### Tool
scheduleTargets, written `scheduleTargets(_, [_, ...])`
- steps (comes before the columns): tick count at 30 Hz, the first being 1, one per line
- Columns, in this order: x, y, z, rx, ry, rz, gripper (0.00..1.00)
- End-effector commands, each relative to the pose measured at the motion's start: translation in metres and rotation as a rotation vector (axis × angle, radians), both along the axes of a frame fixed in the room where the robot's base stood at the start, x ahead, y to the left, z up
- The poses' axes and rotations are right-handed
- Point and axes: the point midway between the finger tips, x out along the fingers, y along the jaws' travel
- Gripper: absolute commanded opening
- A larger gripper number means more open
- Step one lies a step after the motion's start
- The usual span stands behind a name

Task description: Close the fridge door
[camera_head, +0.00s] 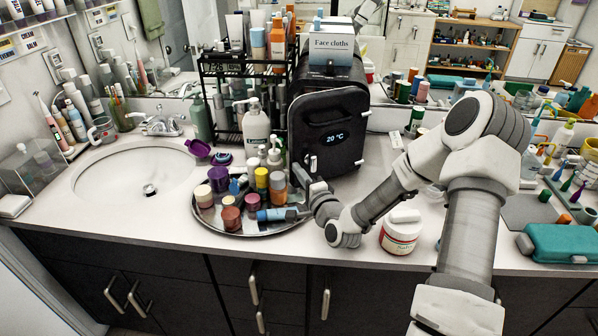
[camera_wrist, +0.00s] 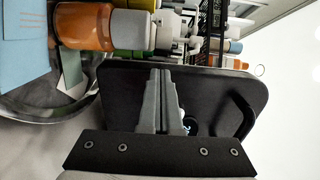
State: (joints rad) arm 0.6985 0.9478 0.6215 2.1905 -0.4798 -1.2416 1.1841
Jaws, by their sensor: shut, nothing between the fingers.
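The small black fridge (camera_head: 345,75) stands on the counter, with a tissue box of face cloths on top. Its dark door (camera_head: 335,118) faces forward and shows a lit 20 °C display. I cannot tell whether a gap is left between door and body. My gripper (camera_head: 299,176) is at the door's lower left, beside the tray of bottles. In the wrist view my gripper (camera_wrist: 161,74) is shut and empty, its fingers lying across the dark door panel (camera_wrist: 215,88), which has a handle loop (camera_wrist: 246,115) at right. Contact with the panel is unclear.
A round tray (camera_head: 270,233) crowded with jars and bottles lies just left of my gripper. A white jar (camera_head: 400,232) stands under my forearm. A black rack (camera_head: 238,95) with bottles stands left of the fridge. A sink (camera_head: 135,170) is farther left.

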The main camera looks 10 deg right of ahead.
Motion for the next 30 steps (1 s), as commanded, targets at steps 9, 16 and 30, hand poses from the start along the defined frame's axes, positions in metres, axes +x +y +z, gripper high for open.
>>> scheduleTargets(9, [0.000, 0.000, 0.000, 0.000, 0.000, -0.001, 0.00])
scheduleTargets(16, [0.006, 0.003, -0.001, 0.001, -0.001, -0.023, 0.00])
scheduleTargets(30, [0.049, 0.012, -0.002, 0.001, -0.003, -0.142, 0.00])
